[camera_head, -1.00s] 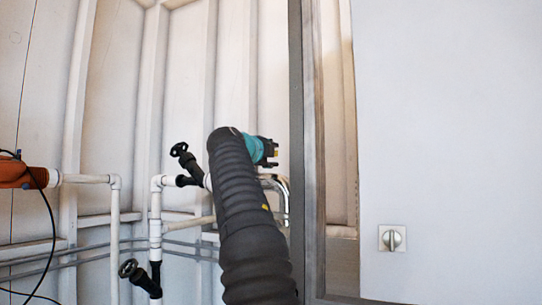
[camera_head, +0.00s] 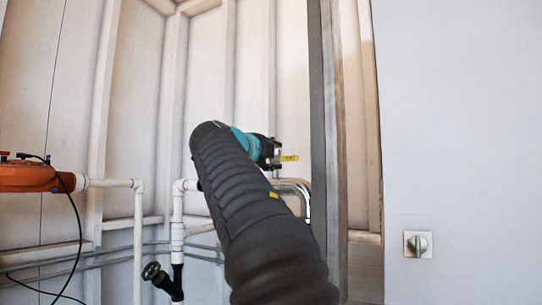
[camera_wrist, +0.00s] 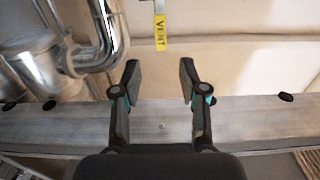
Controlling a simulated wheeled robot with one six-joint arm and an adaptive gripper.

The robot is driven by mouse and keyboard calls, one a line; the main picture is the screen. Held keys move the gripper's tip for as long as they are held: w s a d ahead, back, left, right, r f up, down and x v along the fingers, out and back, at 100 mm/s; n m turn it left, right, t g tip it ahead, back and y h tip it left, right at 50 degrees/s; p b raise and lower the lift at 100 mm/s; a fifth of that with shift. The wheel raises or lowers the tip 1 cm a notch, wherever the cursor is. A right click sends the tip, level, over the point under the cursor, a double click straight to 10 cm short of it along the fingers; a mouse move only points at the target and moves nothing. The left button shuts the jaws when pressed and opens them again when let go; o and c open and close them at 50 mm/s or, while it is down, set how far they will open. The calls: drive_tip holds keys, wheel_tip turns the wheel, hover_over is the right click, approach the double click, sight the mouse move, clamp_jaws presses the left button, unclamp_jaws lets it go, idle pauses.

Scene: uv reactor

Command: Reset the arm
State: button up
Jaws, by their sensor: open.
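My arm, in a dark ribbed sleeve, rises from the bottom middle of the head view and leans left. My gripper (camera_head: 272,152) shows beyond it, small and partly hidden by the arm's teal end. In the wrist view my gripper (camera_wrist: 160,80) is open, with its two fingers apart and nothing between them. A yellow handle marked VENT (camera_wrist: 160,32) lies ahead of the fingertips, apart from them. It also shows beside the gripper in the head view (camera_head: 289,158).
White pipes (camera_head: 177,235) with a black valve (camera_head: 158,278) stand left of my arm. An orange device (camera_head: 28,177) with a black cable is at far left. A grey post (camera_head: 322,120) and a white panel with a knob (camera_head: 418,244) are at right. Shiny metal pipes (camera_wrist: 100,40) are near the left finger.

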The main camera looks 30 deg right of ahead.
drive_tip(key=shift+s+a, duration=0.35)
drive_tip(key=shift+a, duration=0.2)
